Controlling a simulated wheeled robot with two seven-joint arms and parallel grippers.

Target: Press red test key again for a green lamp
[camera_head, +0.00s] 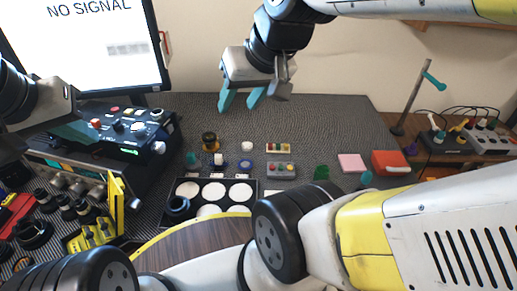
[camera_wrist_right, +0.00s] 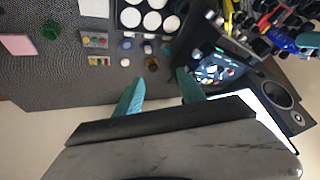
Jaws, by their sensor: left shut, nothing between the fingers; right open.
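A dark console (camera_head: 150,129) with knobs and several coloured keys stands at the left. A red key (camera_head: 96,123) shows on its top, and a small green light glows on its front. The console also shows in the right wrist view (camera_wrist_right: 235,50). My left gripper (camera_head: 78,131) is shut and empty, low over the console's left part; its tips are close to the red key, but I cannot tell whether they touch. My right gripper (camera_head: 241,101) is open and empty above the back of the mat; its fingers frame bare mat in the right wrist view (camera_wrist_right: 160,92).
A monitor (camera_head: 85,50) reading "NO SIGNAL" stands behind the console. A black tray (camera_head: 256,183) with white discs, two small button boxes (camera_head: 281,169) (camera_head: 278,148) and small rings lie mid-mat. A pink pad (camera_head: 352,162) and red box (camera_head: 391,162) lie right. The mat's back right is clear.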

